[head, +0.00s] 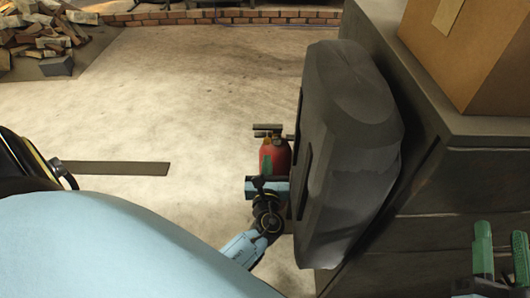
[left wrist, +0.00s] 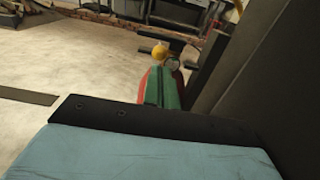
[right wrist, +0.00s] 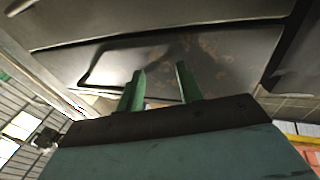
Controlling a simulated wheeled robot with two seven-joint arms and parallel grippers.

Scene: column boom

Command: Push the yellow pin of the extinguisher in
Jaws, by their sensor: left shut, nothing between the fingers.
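The red extinguisher (head: 280,152) stands upright on the floor beside the dark padded block in the head view, its black handle (head: 266,128) on top. In the left wrist view its yellow pin (left wrist: 159,53) shows at the head, beside a round gauge (left wrist: 173,60). My left gripper (head: 266,168) is shut and empty, with its green fingers (left wrist: 165,88) in front of the red body and below the pin in that view. The fingers hide much of the body; I cannot tell if they touch it. My right gripper (head: 501,243) is open and empty, far right; its fingers show apart in the right wrist view (right wrist: 160,82).
The dark padded block (head: 345,150) and a grey cabinet (head: 455,220) stand close on the right, with a cardboard box (head: 475,55) on top. A dark strip (head: 120,168) lies on the floor at left. The pale floor (head: 190,90) left of the extinguisher is largely clear.

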